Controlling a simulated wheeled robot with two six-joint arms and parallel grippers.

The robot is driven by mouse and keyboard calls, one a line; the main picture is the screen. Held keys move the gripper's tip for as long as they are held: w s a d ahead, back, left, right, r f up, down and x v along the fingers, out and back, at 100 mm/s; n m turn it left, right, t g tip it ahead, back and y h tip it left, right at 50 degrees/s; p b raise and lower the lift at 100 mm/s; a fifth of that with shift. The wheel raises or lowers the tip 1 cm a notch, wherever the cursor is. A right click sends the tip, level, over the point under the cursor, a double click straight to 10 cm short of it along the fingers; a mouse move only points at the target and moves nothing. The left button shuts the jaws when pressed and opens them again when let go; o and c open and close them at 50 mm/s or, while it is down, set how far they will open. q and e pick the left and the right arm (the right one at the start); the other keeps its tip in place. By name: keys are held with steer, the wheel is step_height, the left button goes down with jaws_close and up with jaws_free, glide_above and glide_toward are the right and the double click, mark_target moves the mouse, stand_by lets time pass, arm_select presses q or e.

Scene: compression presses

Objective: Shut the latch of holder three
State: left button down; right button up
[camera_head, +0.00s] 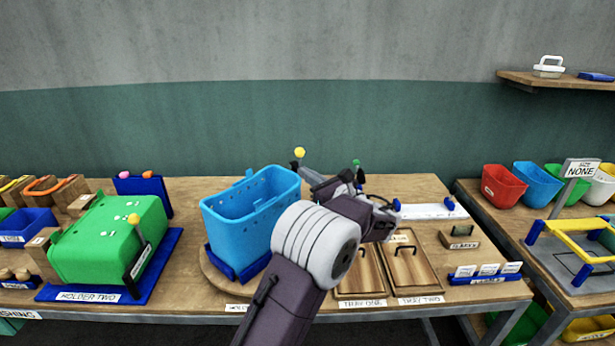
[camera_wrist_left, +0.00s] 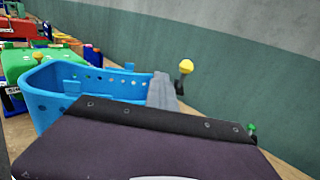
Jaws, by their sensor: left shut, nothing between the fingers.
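A blue perforated bin (camera_head: 250,208) sits in a dark blue cradle (camera_head: 240,265) on a round wooden base, probably holder three; its label is mostly hidden. The bin also shows in the left wrist view (camera_wrist_left: 75,92). A dark latch lever with a yellow knob (camera_head: 299,153) stands up behind the bin's right rim; the knob shows in the left wrist view (camera_wrist_left: 185,67). My left gripper (camera_head: 312,175) is shut and empty, at the bin's right rim. Its grey fingers (camera_wrist_left: 163,92) point close beside the knob; contact cannot be told. My right gripper is not in view.
Holder two (camera_head: 90,297) with a green bin (camera_head: 108,235) stands to the left. A green-knobbed post (camera_head: 356,162) rises behind my arm. Wooden trays (camera_head: 411,268) and a label rack (camera_head: 485,281) lie to the right. Bare table lies between the two holders.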

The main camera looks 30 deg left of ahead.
arm_select(q)
steer(key=shift+w+a+f, duration=0.1)
steer(key=shift+w+f, duration=0.55)
steer(key=shift+f, duration=0.05)
steer(key=c, duration=1.5)
jaws_free()
steer(key=v, duration=0.9)
steer(key=shift+b, duration=0.4)
